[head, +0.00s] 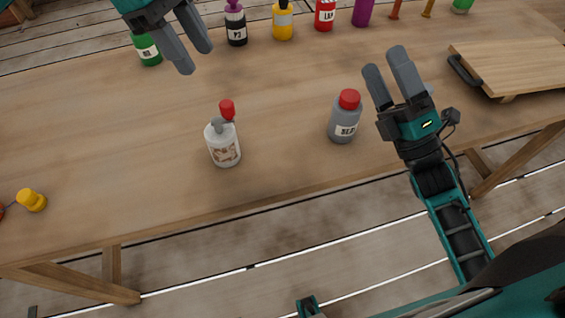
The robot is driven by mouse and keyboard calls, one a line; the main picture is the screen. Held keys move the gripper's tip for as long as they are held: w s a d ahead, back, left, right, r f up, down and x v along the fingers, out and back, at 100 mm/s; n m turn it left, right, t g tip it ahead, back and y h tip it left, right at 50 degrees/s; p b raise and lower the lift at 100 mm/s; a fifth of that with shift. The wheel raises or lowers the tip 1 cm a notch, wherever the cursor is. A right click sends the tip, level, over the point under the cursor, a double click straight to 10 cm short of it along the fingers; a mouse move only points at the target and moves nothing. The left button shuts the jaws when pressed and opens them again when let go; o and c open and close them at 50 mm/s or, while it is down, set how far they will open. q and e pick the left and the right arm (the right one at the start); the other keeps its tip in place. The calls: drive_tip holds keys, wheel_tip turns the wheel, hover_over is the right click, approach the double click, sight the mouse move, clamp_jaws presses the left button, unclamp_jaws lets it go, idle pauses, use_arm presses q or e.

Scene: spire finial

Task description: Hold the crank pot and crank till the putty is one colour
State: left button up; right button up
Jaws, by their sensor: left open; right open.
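The crank pot (224,148) looks to be the white pot with a picture label, a grey top and a red knob (227,109). It stands upright on the wooden table near its front edge. The putty inside is hidden, so its colour does not show. My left gripper (196,58) is open and empty, behind and a little left of the pot, apart from it. My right gripper (384,62) is open and empty, well to the right of the pot, beyond a grey bottle.
The grey bottle (344,120) with a red cap stands between the pot and my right gripper. Several coloured bottles, including a yellow one (282,22), line the back. A wooden board (515,66) lies at right. A yellow knob (32,200) lies at left. The table around the pot is clear.

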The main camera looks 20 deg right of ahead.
drive_tip(key=a+f+n+g+y, duration=0.3)
drive_tip(key=a+n+g+y, duration=0.1)
drive_tip(key=a+n, duration=0.45)
drive_tip(key=n+g, duration=0.6)
drive_tip(key=n, duration=0.4)
approach(219, 135)
drive_tip(key=d, duration=0.1)
drive_tip(key=d+f, duration=0.1)
drive_tip(key=shift+s+d, duration=0.1)
drive_tip(key=shift+d, duration=0.2)
drive_tip(key=shift+s+a+f+n, duration=0.15)
drive_tip(key=shift+a+f+n, duration=0.2)
drive_tip(key=shift+n, duration=0.2)
drive_tip(key=x, duration=1.2)
drive_tip(key=shift+a, duration=0.35)
drive_tip(key=shift+c, duration=0.3)
drive_tip(key=c, duration=1.1)
